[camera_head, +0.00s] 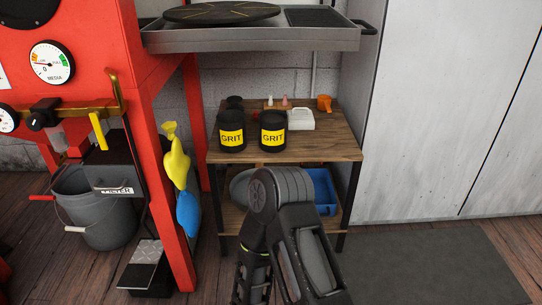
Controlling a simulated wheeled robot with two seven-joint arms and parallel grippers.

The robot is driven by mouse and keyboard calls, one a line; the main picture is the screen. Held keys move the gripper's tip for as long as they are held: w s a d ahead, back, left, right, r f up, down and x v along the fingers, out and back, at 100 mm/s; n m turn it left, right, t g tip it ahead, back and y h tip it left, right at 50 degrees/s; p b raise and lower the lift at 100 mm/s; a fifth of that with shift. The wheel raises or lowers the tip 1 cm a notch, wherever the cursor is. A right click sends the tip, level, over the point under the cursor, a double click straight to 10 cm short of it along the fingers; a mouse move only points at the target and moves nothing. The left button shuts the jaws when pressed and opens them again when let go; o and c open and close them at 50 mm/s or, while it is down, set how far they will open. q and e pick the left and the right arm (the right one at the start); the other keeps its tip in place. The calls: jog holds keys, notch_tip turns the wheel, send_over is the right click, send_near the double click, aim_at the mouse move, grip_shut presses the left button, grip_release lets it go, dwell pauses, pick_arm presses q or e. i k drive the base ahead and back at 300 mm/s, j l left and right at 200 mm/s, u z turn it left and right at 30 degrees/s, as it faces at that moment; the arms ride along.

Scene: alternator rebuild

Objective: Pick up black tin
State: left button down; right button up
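Two black tins with yellow GRIT labels stand upright on the wooden top of a small shelf table. The left black tin (232,143) and the right black tin (272,141) are side by side with a small gap between them. A dark grey and black link of my own arm rises from the bottom centre, in front of the lower shelf and below the tins in the picture. Neither gripper's fingertips can be seen, and nothing visible of my arm covers the tins.
On the wooden table (335,147) are a white container (301,119), an orange item (324,103) and small objects behind. A blue bin (322,190) sits on the lower shelf. A grey metal tray (320,41) overhangs above. The red frame (173,235) stands left, a pale cabinet (425,120) right.

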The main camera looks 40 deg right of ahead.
aim_at(272, 123)
jog(key=i, duration=0.5)
jog(key=z, duration=1.55)
